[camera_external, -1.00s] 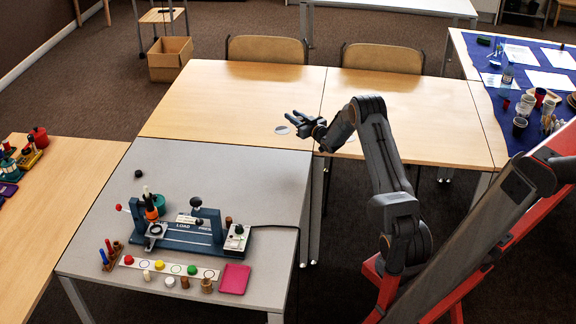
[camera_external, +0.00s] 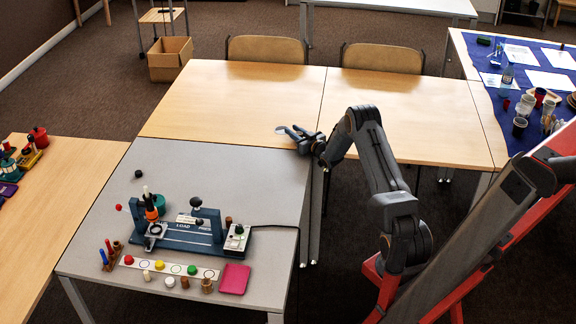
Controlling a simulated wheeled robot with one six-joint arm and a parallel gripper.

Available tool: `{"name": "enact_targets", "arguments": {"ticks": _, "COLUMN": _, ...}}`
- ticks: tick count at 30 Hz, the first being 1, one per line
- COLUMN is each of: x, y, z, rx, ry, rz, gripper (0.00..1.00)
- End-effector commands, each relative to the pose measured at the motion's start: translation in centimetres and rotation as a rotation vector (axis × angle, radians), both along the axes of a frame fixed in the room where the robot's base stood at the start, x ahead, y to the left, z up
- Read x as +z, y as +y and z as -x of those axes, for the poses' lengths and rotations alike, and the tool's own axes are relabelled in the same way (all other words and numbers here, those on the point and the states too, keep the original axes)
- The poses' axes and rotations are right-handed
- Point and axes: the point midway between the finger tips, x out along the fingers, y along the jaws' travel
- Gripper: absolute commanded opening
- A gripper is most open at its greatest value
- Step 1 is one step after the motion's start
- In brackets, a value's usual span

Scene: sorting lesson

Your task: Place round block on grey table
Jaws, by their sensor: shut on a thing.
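My gripper (camera_external: 284,131) is at the end of my dark grey arm, over the seam between the wooden table (camera_external: 225,90) and the far right corner of the grey table (camera_external: 230,165). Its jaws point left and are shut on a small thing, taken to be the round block. That thing hardly shows between the fingers, and its shape and colour cannot be made out. The grey table's upper part is bare except for a small dark round piece (camera_external: 139,173) at its left.
A blue fixture (camera_external: 185,232) with upright posts stands on the grey table. In front are a white strip (camera_external: 170,268) with coloured pieces, several small pegs and a pink tray (camera_external: 234,279). Free room lies at the table's back and right.

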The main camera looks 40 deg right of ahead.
Motion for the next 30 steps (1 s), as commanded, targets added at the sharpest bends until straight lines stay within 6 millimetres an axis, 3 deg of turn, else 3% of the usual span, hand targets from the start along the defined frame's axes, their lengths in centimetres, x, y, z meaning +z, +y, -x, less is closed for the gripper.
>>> {"name": "enact_targets", "arguments": {"ticks": 2, "x": -0.3, "y": 0.0, "z": 0.0, "rx": 0.0, "ry": 0.0, "rz": 0.0, "gripper": 0.01}}
{"name": "enact_targets", "arguments": {"ticks": 3, "x": -0.4, "y": 0.0, "z": 0.0, "rx": 0.0, "ry": 0.0, "rz": 0.0, "gripper": 0.27}}
{"name": "enact_targets", "arguments": {"ticks": 6, "x": -0.3, "y": 0.0, "z": 0.0, "rx": 0.0, "ry": 0.0, "rz": 0.0, "gripper": 0.44}}
{"name": "enact_targets", "arguments": {"ticks": 26, "x": -0.4, "y": 0.0, "z": 0.0, "rx": 0.0, "ry": 0.0, "rz": 0.0, "gripper": 0.44}}
{"name": "enact_targets", "arguments": {"ticks": 30, "x": -0.4, "y": -0.1, "z": 3.3, "rx": -0.002, "ry": 0.003, "rz": -0.002, "gripper": 0.44}}
